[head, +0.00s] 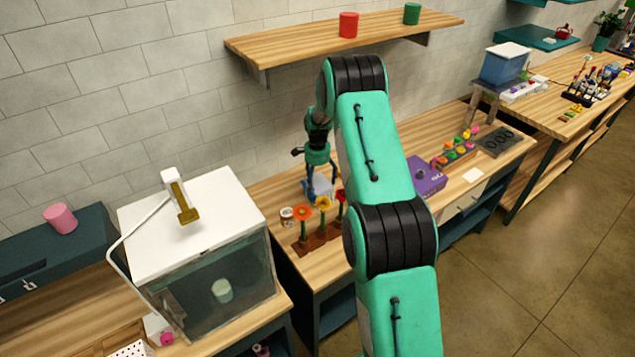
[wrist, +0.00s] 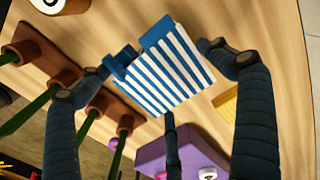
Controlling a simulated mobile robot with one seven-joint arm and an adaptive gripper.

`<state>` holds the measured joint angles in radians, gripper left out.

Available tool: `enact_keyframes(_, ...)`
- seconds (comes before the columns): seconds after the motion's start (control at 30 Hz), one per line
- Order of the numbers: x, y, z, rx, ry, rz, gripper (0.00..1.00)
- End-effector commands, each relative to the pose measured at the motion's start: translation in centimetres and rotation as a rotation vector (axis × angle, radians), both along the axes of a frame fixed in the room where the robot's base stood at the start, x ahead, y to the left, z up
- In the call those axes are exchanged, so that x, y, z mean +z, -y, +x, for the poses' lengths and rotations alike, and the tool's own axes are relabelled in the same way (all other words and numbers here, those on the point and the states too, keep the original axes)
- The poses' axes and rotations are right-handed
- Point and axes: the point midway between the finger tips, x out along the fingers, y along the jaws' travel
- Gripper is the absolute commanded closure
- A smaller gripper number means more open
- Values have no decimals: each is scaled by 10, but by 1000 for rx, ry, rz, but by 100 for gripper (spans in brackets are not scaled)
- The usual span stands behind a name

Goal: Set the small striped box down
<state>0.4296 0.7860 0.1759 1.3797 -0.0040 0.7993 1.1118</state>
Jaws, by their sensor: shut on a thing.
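The small striped box (wrist: 163,68), blue and white, shows between the fingertips of my gripper (wrist: 155,72) in the wrist view.
Orange, yellow and red flowers (head: 302,213) stand in a brown holder (head: 316,243) in front of the gripper. A small white jar (head: 287,215) is left of it. A purple box (head: 426,178) stands to the right. A wooden shelf (head: 290,48) hangs above.

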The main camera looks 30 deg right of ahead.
Motion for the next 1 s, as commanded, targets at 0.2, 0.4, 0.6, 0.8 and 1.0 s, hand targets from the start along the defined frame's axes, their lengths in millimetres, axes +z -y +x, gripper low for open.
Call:
enact_keyframes(0.2,0,0,0,0,0,0,0)
enact_keyframes(0.4,0,0,0,0,0,0,0)
enact_keyframes(0.6,8,0,1,0,2,-1,0)
enact_keyframes(0.8,30,0,1,0,2,-1,0)
enact_keyframes(1.0,63,0,1,0,3,-1,0)
